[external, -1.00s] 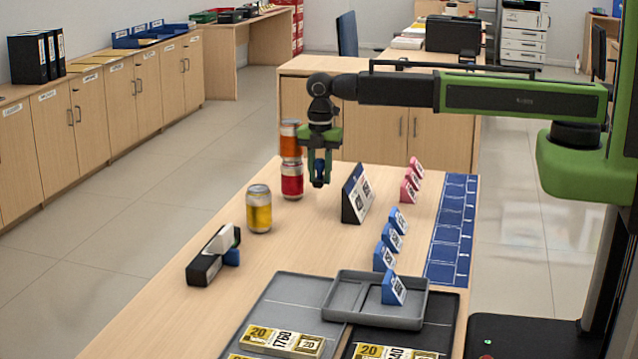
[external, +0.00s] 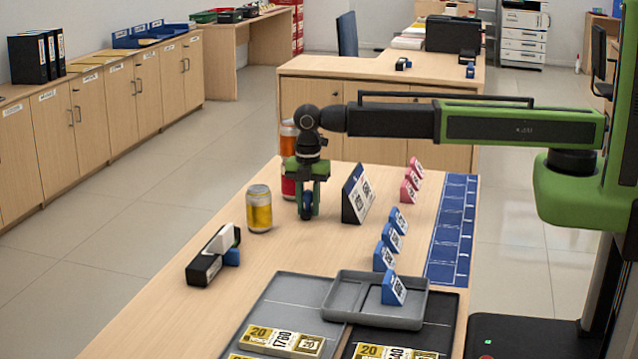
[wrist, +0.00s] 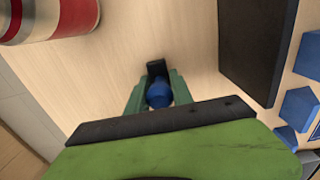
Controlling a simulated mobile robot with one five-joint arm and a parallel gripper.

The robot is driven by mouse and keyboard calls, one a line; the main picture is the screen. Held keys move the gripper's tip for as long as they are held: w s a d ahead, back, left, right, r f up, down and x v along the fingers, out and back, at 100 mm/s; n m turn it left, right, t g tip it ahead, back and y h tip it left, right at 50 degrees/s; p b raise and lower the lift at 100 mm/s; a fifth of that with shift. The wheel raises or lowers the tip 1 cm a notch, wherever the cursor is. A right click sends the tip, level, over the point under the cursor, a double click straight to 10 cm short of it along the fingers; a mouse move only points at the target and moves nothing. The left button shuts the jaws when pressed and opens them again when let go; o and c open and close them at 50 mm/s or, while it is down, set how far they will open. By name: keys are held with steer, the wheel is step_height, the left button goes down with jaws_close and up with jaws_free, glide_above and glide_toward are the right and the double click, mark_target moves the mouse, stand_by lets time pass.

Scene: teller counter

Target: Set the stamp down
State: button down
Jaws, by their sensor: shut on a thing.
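The stamp (external: 307,208) is a small dark blue piece with a blue knob. It also shows in the wrist view (wrist: 159,94), with a black block at its far end. My gripper (external: 307,195) is shut on it, with a green finger on each side. The stamp is low over the wooden counter (external: 335,245), between the yellow can and the black sign. I cannot tell whether its bottom touches the counter.
A yellow can (external: 259,209) stands left of my gripper. Red and orange cans (external: 288,187) are stacked behind it, partly hidden. A black sign (external: 357,194) stands close on the right. Blue tags (external: 385,256) and a grey tray (external: 345,311) lie nearer.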

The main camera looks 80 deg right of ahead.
mark_target(308, 191)
steer(key=shift+f, duration=0.2)
steer(key=c, duration=1.1)
jaws_free()
steer(key=shift+r, duration=0.1)
step_height(308, 191, up, 12)
steer(key=p, duration=1.2)
steer(key=shift+r, duration=0.25)
steer(key=s+d+m, duration=0.6)
steer(key=s, duration=0.1)
steer(key=s+d+m, duration=0.3)
steer(key=shift+s+d+f+m, duration=0.15)
steer(key=shift+s+d+m, duration=0.2)
steer(key=shift+s+m, duration=0.05)
steer(key=s+d+m, duration=0.1)
steer(key=s+m, duration=0.1)
steer(key=s+d+m, duration=0.2)
steer(key=m, duration=0.1)
steer(key=s+d+m, duration=0.2)
steer(key=m, duration=0.1)
steer(key=shift+s+d, duration=0.1)
steer(key=shift+s, duration=0.3)
